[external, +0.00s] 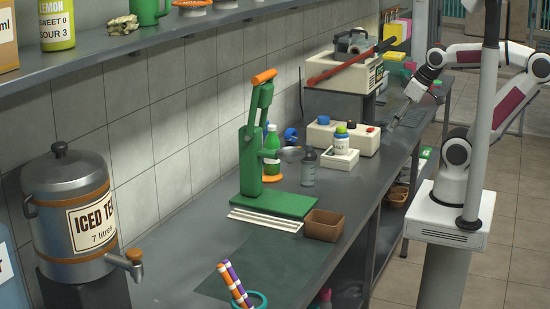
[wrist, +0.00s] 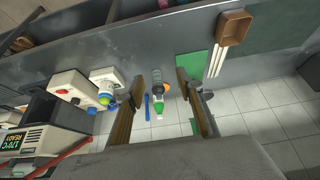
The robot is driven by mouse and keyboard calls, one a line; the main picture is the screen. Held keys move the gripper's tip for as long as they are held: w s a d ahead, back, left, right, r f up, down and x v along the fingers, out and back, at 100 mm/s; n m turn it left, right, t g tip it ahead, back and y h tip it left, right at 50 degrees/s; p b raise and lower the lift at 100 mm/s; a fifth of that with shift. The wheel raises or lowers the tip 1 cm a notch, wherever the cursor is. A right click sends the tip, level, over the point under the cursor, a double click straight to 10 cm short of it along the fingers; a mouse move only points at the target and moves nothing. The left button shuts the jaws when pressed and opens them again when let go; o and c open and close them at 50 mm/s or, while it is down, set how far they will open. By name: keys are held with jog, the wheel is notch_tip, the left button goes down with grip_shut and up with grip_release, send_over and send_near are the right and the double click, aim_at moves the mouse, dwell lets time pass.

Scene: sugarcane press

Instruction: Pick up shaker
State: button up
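A grey, clear-looking bottle (external: 308,167) stands left of that holder, in front of a green bottle. In the wrist view the grey bottle (wrist: 157,85) lies in line with the gap between my fingers. I cannot tell for certain which is the task's shaker. My gripper (external: 393,121) is at the counter's right side, apart from both, open and empty, with both fingers spread in the wrist view (wrist: 160,81).
A green press (external: 277,203) stands left of the bottles with a brown tray (external: 323,226) in front. A drinks dispenser (external: 72,213) is at front left. The dark mat (external: 245,271) is mostly clear.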

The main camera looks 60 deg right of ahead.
jog(key=w+d+n+t+h, duration=0.15)
jog(key=w+d, duration=0.35)
jog(key=w, duration=0.5)
jog(key=w+d+n+t, duration=0.1)
jog(key=w+d+t, duration=0.1)
jog(key=w+d, duration=0.5)
jog(key=w+d+n+t+h, duration=0.1)
jog(key=w+d+t, duration=0.15)
jog(key=w, duration=0.95)
jog(key=w+a+f+n+t+y, duration=0.15)
jog(key=w+f+n+y, duration=0.3)
jog(key=f+y, duration=0.55)
jog(key=s+a+f+y, duration=0.2)
jog(key=s+f+y, duration=0.2)
jog(key=s+f, duration=0.1)
jog(key=shift+s+a+f, duration=0.15)
jog(key=shift+s+f, duration=0.2)
jog(key=shift+s, duration=0.3)
jog(key=shift+y, duration=0.25)
jog(key=shift+x, duration=1.3)
